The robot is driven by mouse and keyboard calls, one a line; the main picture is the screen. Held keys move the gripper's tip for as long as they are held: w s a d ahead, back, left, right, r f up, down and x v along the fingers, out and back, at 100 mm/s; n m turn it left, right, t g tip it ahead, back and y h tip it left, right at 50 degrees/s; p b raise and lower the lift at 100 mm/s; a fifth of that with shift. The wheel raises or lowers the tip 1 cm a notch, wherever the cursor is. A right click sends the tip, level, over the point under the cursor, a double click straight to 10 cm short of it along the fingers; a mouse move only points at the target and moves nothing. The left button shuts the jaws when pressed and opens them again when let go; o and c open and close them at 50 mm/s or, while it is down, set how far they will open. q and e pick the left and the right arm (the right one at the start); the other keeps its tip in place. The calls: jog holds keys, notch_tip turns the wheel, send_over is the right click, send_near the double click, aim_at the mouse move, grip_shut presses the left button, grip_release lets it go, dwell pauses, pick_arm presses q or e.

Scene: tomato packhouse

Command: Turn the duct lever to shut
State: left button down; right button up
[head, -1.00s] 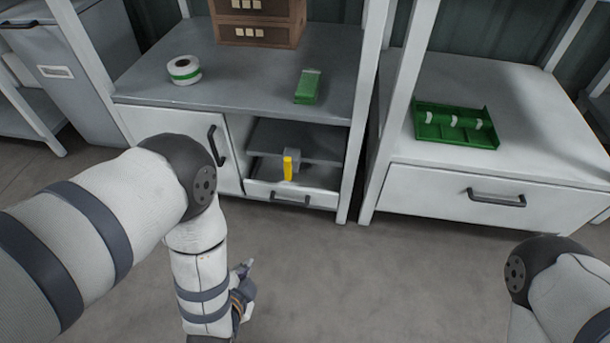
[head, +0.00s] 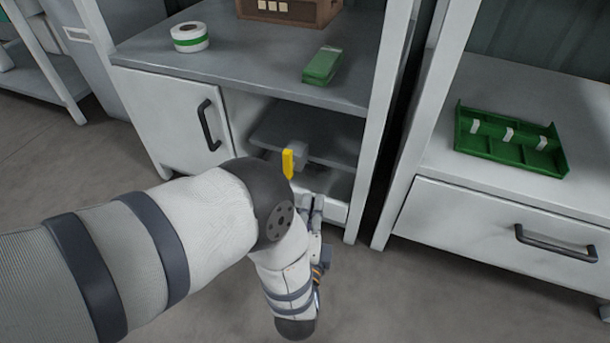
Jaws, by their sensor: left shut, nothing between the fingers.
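The yellow duct lever (head: 288,163) stands about upright on a grey housing (head: 301,158) inside the open bay under the left bench. My left gripper (head: 313,200) is at the front of that bay, below and to the right of the lever in the picture. Its fingers point toward the bay and are shut with nothing between them. A small gap shows between the fingertips and the lever. My left arm covers the bay's lower left part. My right gripper is out of view.
A closed cabinet door (head: 180,122) is left of the bay, and a bench post (head: 376,140) is right of it. A tape roll (head: 190,37) and a green box (head: 322,66) lie on the bench top. A green tray (head: 508,140) sits on the right bench.

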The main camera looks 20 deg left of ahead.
aim_at(291, 159)
pick_arm(q)
jog(key=w+a+b, duration=0.1)
jog(key=w+a, duration=0.1)
jog(key=w, duration=0.1)
jog(key=w+a+b, duration=0.1)
jog(key=w+a, duration=0.1)
jog(key=w, duration=0.1)
jog(key=w+a+b, duration=0.2)
jog(key=w, duration=0.1)
jog(key=shift+w, duration=0.3)
